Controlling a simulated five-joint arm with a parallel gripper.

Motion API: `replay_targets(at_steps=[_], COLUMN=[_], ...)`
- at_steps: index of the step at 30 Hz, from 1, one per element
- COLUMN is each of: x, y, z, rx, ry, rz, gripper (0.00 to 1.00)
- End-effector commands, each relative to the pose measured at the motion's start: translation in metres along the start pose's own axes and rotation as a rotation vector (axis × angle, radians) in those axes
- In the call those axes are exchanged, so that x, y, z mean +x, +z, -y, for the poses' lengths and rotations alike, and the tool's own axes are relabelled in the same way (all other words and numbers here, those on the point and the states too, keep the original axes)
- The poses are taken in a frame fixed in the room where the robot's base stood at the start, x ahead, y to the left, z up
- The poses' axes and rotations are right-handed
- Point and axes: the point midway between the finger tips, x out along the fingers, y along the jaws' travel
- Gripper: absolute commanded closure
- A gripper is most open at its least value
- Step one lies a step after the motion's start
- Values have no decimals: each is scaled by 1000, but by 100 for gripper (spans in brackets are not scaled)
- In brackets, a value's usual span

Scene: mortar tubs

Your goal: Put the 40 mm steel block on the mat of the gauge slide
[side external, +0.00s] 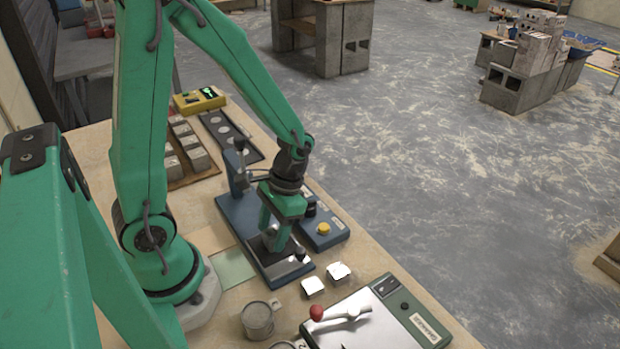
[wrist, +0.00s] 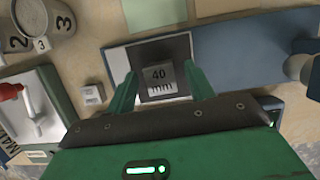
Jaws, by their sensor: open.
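The 40 mm steel block (wrist: 159,80), a grey block marked 40, sits on the dark mat (wrist: 180,46) of the gauge slide in the wrist view. The blue gauge slide (wrist: 235,55) extends to the right there. In the side view its blue base (side external: 237,212) lies under my gripper (side external: 276,245). My gripper (wrist: 163,88) is open, with one finger on each side of the block. Gaps show between the block and both fingers. In the side view the fingers largely hide the block.
A blue box with a yellow button (side external: 323,230) stands right of the slide. Two small white-topped pieces (side external: 313,287) lie in front, near a green scale-like device (side external: 370,318) with a red-knobbed lever. A metal cup (side external: 257,320) stands nearby. Grey cubes (side external: 196,158) fill a tray behind.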

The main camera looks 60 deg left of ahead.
Motion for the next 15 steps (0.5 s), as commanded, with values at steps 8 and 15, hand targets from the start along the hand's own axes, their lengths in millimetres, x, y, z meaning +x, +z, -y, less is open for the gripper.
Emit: replay_targets(at_steps=[8,15], x=[-9,-37], y=[0,0], z=[0,0], rx=[0,0], ry=[0,0], rz=[-3,-6], gripper=[47,47])
